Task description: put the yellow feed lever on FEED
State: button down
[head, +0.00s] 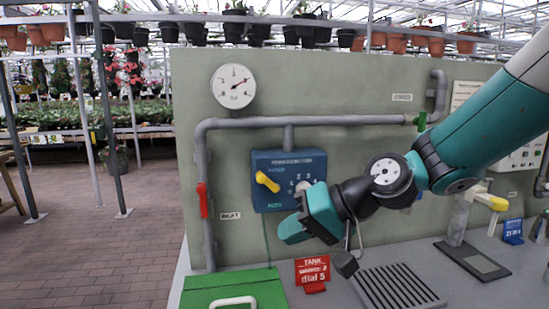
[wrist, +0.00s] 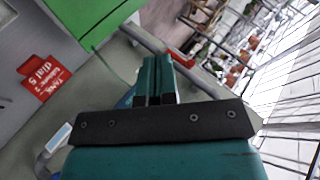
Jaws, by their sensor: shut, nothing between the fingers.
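The yellow feed lever (head: 267,182) sits on the left part of a blue control box (head: 262,160) on the grey-green panel. It lies slanted, from upper left to lower right. Small lettering above and below it is too small to read surely. A numbered dial (head: 303,187) is to its right, partly behind my gripper. My gripper (head: 285,236) is teal, shut and empty, below and right of the lever, apart from it. In the wrist view its fingers (wrist: 155,82) are together; the lever is not seen there.
A red-handled valve (head: 203,200) is on the pipe left of the box. A green lid (head: 234,291), a red sign (head: 312,271) and a drain grate (head: 396,288) lie below on the counter. A gauge (head: 234,86) is above.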

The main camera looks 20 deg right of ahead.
jog(key=w+d+r+m+t+p, duration=0.1)
jog(key=w+d+r+m+t, duration=0.25)
jog(key=w+d, duration=0.2)
jog(key=w+d+r+m+t+p, duration=0.25)
jog(key=w+d+m+t, duration=0.2)
jog(key=d, duration=0.25)
jog(key=g+p, duration=0.1)
jog(key=p, duration=0.3)
send_near(269, 183)
jog(key=w+a+r, duration=0.2)
jog(key=w+r, duration=0.1)
jog(key=w, duration=0.1)
jog(key=shift+a+f+h+p, duration=0.2)
jog(key=shift+a+p, duration=0.15)
jog(key=shift+a, duration=0.15)
jog(key=shift+a+f+h+p, duration=0.2)
jog(key=shift+a+f+p, duration=0.1)
jog(key=shift+a, duration=0.2)
jog(key=shift+w+a+f, duration=0.15)
jog(key=shift+a+f, duration=0.15)
jog(key=shift+a, duration=0.15)
